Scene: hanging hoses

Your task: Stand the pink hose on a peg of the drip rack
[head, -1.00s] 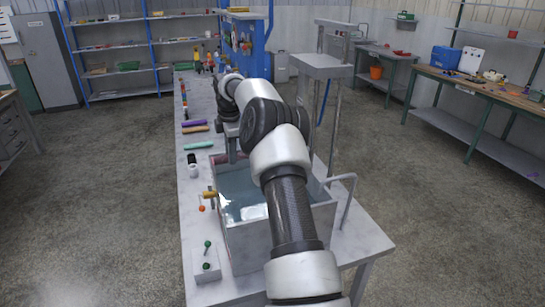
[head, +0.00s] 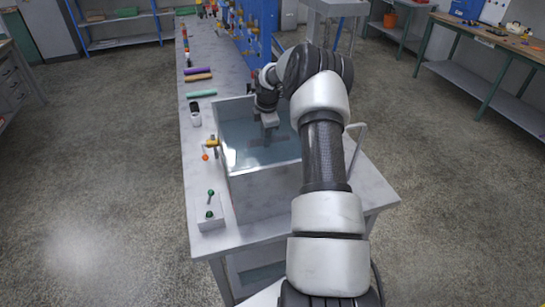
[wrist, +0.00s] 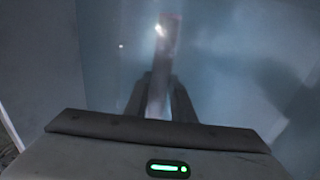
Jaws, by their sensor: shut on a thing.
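The hose (wrist: 168,38), a pale pinkish piece blurred by the water, stands between my gripper's fingers (wrist: 158,100) in the wrist view and reaches away beyond them. In the head view my gripper (head: 267,142) is low inside the water tank (head: 262,186), shut on the hose, which shows there only as a dim reddish patch. I cannot clearly make out the drip rack. A small white block with green-tipped uprights (head: 210,213) stands at the near left of the bench, but I cannot tell what it is.
A yellow tap-like fitting (head: 211,142) with an orange ball sticks out from the tank's left side. A bent grey bar (head: 360,135) stands at its right. Purple, tan and green rolls (head: 200,94) lie along the bench's left edge. A blue panel (head: 262,25) rises behind.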

